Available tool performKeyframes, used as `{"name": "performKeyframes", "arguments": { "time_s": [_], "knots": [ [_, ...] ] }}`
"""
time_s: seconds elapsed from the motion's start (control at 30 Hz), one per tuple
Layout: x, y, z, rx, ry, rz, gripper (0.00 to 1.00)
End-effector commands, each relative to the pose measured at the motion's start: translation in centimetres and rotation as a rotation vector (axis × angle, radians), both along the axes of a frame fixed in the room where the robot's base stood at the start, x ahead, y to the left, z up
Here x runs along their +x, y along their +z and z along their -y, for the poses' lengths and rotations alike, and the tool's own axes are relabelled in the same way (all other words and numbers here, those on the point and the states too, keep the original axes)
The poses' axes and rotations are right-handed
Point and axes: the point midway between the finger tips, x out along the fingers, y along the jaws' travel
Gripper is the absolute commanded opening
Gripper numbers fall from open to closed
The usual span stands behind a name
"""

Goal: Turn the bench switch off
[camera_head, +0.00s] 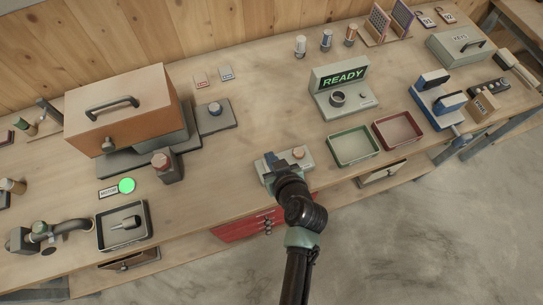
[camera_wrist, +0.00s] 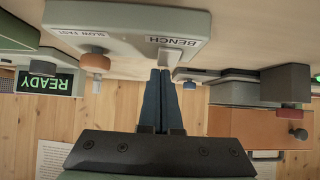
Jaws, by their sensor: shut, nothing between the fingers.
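The bench switch sits on a pale grey control box (camera_head: 297,154) at the front edge of the workbench, also seen upside down in the wrist view (camera_wrist: 120,22). The box carries a "BENCH" label (camera_wrist: 172,42) and a "SLOW FAST" label above an orange knob (camera_wrist: 95,62). A pale switch part (camera_wrist: 169,58) shows beside the "BENCH" label, partly behind the fingertips. My gripper (camera_head: 271,160) is over the left part of the box. In the wrist view its dark blue fingers (camera_wrist: 160,72) are together and empty, with tips close to the switch. I cannot tell whether they touch it, nor the switch's position.
A green tray (camera_head: 354,147) and a red tray (camera_head: 398,130) lie to the right. A "READY" display unit (camera_head: 341,92) stands behind. An orange-lidded machine (camera_head: 121,108) and a red-topped block (camera_head: 167,166) stand left. A green lamp (camera_head: 127,185) glows near a "MOTOR" label.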

Motion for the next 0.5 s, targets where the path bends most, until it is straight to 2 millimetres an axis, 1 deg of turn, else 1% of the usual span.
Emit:
{"name": "performKeyframes", "arguments": {
  "time_s": [0.23,0.33,0.4,0.43,0.5],
  "knots": [
    [0.03,0.05,0.00,-0.001,0.000,-0.002,0.00],
    [0.25,0.19,-0.08,-0.011,0.003,-0.028,0.00],
    [0.43,0.11,-0.20,-0.023,0.005,-0.069,0.00],
    [0.27,-0.40,-0.13,-0.021,0.002,-0.067,0.00],
    [0.24,-0.48,-0.12,-0.020,0.002,-0.065,0.00]
  ]
}}
